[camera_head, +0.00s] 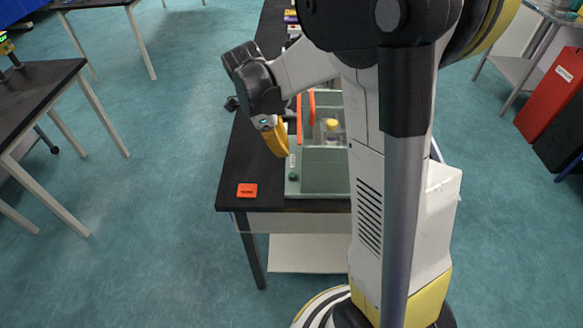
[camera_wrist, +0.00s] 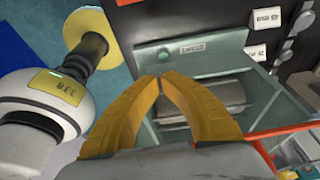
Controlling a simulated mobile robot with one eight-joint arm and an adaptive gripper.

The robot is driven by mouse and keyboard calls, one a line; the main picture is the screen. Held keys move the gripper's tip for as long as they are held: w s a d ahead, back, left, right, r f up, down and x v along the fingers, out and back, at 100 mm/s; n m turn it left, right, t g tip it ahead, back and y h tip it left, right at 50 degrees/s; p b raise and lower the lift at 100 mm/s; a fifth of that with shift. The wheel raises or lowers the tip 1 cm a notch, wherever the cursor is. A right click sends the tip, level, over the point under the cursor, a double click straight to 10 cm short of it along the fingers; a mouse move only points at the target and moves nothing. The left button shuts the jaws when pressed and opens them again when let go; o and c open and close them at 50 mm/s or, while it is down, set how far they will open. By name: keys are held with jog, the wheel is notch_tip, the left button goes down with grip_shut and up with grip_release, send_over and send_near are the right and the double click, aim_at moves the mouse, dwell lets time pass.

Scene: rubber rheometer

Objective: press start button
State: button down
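The start button is a small round green button (camera_head: 293,175) on the low front ledge of the grey-green rheometer (camera_head: 325,172). In the wrist view the button (camera_wrist: 165,56) is beside a white label (camera_wrist: 194,48), just beyond my fingertips. My gripper (camera_head: 283,155) is above the machine's left front side in the head view. Its two yellow fingers meet at the tips in the wrist view (camera_wrist: 160,80), with nothing seen between them. The fingertips look apart from the button. The exact height of the gap cannot be told.
The machine stands on a black-topped bench (camera_head: 232,170). An orange card (camera_head: 247,190) lies at the bench's front left corner. Orange-red parts (camera_head: 312,105) and a yellow-capped item (camera_head: 332,126) are at the machine. Open floor (camera_head: 150,220) lies to the left.

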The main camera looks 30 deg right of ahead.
aim_at(296, 179)
jog(key=b+x, duration=0.3)
jog(key=x, duration=0.7)
jog(key=shift+b, duration=0.4)
jog(key=shift+r, duration=0.1)
